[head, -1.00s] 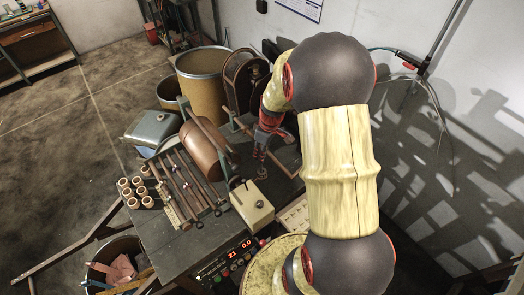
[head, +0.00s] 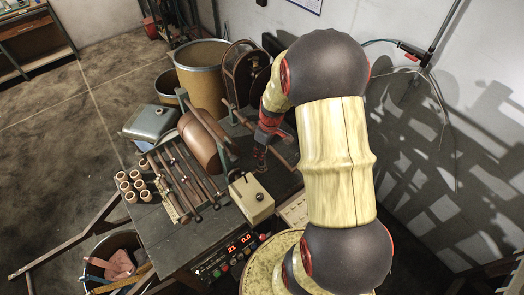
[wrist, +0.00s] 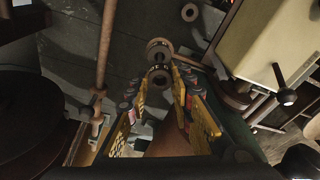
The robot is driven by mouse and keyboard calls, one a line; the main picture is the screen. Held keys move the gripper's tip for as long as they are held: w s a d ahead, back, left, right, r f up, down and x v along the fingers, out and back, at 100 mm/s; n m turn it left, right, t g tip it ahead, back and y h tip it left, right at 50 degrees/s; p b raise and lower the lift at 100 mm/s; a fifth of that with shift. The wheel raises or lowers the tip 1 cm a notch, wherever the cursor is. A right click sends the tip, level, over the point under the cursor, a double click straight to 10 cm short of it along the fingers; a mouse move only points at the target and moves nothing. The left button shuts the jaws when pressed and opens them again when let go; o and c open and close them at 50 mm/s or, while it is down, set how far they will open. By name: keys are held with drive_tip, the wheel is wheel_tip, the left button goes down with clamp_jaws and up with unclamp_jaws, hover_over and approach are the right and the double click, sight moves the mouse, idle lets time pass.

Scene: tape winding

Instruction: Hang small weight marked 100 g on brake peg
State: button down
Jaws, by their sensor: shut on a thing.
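My gripper (wrist: 160,84) reaches down over the dark bench top, and its yellow-padded fingers are shut on a small brown metal weight (wrist: 158,76). A similar round brown piece (wrist: 158,49) shows just beyond it; I cannot tell whether it is part of the same weight. The 100 g marking is not readable. In the head view, my gripper (head: 262,150) is beside the copper-brown drum, with a small dark piece at its tips. A thin brown rod (wrist: 106,40) stands left of the fingers; I cannot tell which part is the brake peg.
A cream box with a lever (head: 251,199) stands close to the gripper. The brown drum (head: 199,145), a rack of rods (head: 185,185) and several copper bobbins (head: 131,184) are on the left. A small ring (wrist: 189,12) lies on the bench.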

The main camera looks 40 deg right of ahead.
drive_tip(key=shift+f+b, duration=1.3)
drive_tip(key=shift+f, duration=0.25)
drive_tip(key=c, duration=1.5)
unclamp_jaws()
drive_tip(key=r, duration=0.4)
drive_tip(key=s+r, duration=0.1)
drive_tip(key=r, duration=0.6)
drive_tip(key=shift+s+d+r, duration=0.3)
drive_tip(key=shift+r, duration=0.1)
